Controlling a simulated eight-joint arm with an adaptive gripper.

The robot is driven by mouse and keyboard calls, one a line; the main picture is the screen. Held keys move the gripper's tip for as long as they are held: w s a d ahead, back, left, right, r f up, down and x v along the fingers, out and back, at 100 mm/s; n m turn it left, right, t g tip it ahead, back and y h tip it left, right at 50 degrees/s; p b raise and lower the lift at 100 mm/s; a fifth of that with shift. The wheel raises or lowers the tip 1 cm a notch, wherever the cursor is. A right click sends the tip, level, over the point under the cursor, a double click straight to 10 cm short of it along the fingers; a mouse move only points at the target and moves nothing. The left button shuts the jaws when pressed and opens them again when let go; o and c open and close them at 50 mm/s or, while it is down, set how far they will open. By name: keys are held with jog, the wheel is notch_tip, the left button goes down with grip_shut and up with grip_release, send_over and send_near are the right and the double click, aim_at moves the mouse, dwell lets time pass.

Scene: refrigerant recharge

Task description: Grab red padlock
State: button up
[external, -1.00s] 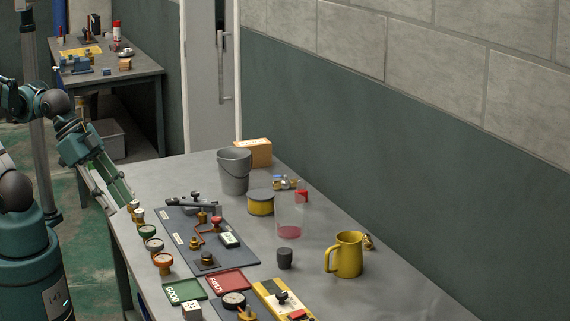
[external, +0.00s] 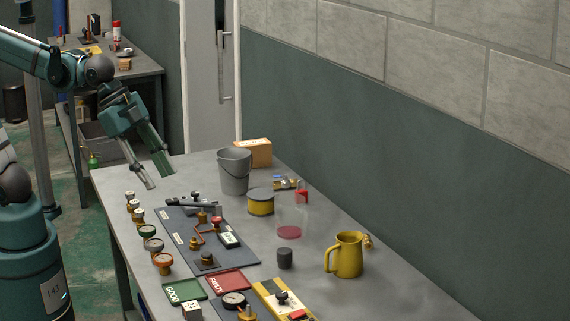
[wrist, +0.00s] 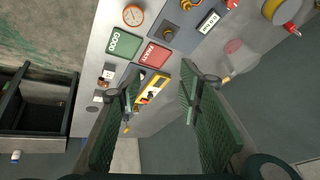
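My gripper (external: 160,179) is open and empty, above the far left end of the grey table; its two fingers also frame the wrist view (wrist: 157,92). A small red piece (external: 297,314) lies on a yellow board (external: 268,290) at the near edge of the external view. The board also shows between my fingers in the wrist view (wrist: 160,84). Another red piece (external: 302,196) is beside the clear vessel with pink liquid (external: 289,231). Both red pieces are too small to tell surely which is the padlock. My gripper is apart from both.
A grey bucket (external: 234,172), cardboard box (external: 254,152), yellow-banded tin (external: 260,203), dark cup (external: 284,258) and yellow mug (external: 348,255) stand on the table. Green (external: 185,291) and red (external: 227,282) trays lie in front.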

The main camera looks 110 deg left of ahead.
jog(key=w+a+r+m+g+p, duration=0.2)
jog(key=w+a+r+m+p, duration=0.15)
jog(key=w+a, duration=0.75)
jog(key=m+g+p, duration=0.4)
jog(key=m+p, duration=0.3)
jog(key=m, duration=0.3)
send_over(301, 191)
jog(key=shift+h, duration=0.4)
jog(key=f, duration=1.8)
jog(key=shift+w+a, duration=0.15)
jog(key=shift+a, duration=0.25)
jog(key=shift+a+f, duration=0.45)
jog(key=shift+f, duration=0.1)
jog(key=shift+f, duration=1.2)
jog(key=shift+f, duration=0.1)
